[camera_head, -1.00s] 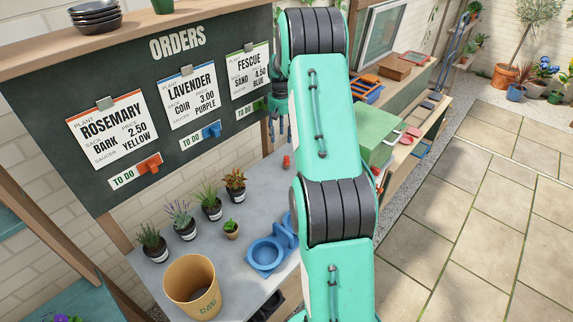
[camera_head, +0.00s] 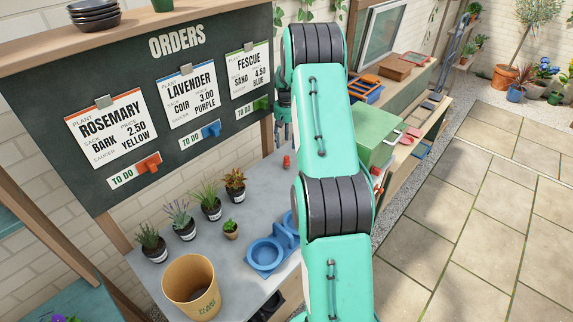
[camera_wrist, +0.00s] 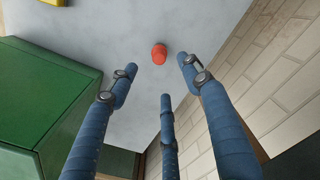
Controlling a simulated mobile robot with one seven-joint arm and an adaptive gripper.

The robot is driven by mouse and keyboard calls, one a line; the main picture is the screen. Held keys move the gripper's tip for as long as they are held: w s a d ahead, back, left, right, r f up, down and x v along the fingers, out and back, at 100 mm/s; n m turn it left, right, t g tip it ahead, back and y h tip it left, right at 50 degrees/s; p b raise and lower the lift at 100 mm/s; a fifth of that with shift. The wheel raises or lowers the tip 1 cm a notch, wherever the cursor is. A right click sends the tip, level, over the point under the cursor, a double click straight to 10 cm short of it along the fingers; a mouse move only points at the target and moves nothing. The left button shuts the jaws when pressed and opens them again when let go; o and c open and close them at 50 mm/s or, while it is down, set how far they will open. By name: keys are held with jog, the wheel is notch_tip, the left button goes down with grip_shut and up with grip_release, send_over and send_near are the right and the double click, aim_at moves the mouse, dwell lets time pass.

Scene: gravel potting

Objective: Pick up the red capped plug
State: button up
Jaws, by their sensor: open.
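The red capped plug (camera_wrist: 159,53) stands on the grey bench top in the wrist view, just beyond the fingertips and roughly midway between the two outer ones. In the head view the plug (camera_head: 287,161) is a small red shape near the back of the bench, left of my arm. My gripper (camera_wrist: 157,82) has three blue fingers, spread open and empty. The plug is apart from the fingers. In the head view my gripper (camera_head: 283,132) hangs above the back of the bench, partly hidden by my arm.
A green box (camera_wrist: 45,95) stands left of the fingers in the wrist view; a brick wall (camera_wrist: 285,60) is on the right. Potted plants (camera_head: 208,203), a tan bucket (camera_head: 191,290) and blue saucers (camera_head: 266,254) stand on the bench. The grey top (camera_wrist: 110,35) around the plug is clear.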

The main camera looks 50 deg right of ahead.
aim_at(287, 157)
notch_tip(287, 157, down, 7)
jog(key=shift+r+b, duration=0.15)
jog(key=shift+b, duration=0.4)
jog(key=shift+s+d+f+b, duration=0.1)
jog(key=shift+f+b, duration=0.7)
jog(key=shift+f, duration=1.8)
jog(key=shift+c, duration=0.3)
jog(key=c, duration=1)
